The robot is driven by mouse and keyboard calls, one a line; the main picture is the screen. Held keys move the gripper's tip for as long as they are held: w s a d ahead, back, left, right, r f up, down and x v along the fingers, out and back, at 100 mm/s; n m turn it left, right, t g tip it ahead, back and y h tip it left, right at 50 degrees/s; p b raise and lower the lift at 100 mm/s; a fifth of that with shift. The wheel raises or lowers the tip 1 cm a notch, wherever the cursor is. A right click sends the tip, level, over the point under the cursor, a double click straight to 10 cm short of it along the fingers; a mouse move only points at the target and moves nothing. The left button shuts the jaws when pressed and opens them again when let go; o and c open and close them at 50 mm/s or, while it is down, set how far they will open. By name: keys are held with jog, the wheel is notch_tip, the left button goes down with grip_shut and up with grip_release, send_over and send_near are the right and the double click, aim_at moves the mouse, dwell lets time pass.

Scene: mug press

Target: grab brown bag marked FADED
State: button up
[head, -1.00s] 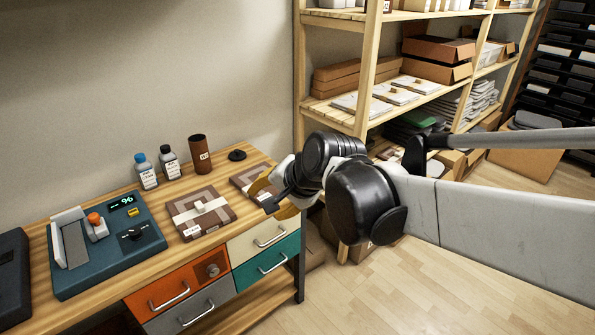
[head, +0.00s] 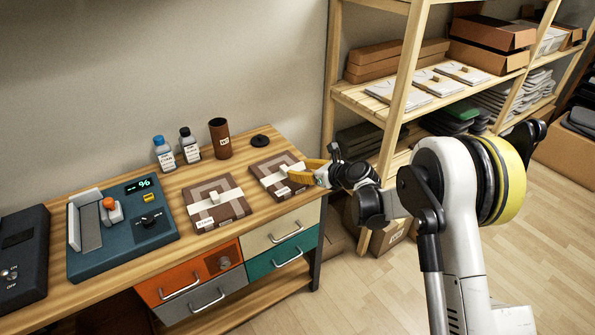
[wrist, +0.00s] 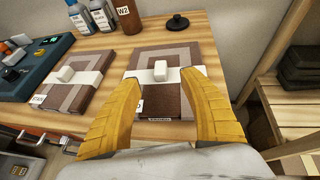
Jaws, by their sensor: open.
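Two flat brown bags with paler square patterns, white bands and white knobs lie on the wooden bench. The right bag (head: 268,168) is at the bench's right end; it also shows in the wrist view (wrist: 165,103). The left bag (head: 236,208) lies beside it, and shows at left in the wrist view (wrist: 68,94). Each has a small white label, too small to read surely, so I cannot tell which says FADED. My gripper (head: 312,170) is open and empty at the right bag's right edge. In the wrist view its yellow fingers (wrist: 160,66) appear on either side of that bag.
Behind the bags stand a brown cylinder (head: 220,139), two small bottles (head: 164,155) and a black disc-shaped object (head: 260,141). A teal device (head: 120,230) is at left. Drawers (head: 282,228) sit below the bench front. A wooden shelf (head: 402,90) stands close on the right.

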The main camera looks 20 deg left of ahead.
aim_at(285, 167)
jog(key=b+x, duration=0.4)
jog(key=x, duration=0.6)
jog(key=shift+f, duration=0.1)
grip_shut()
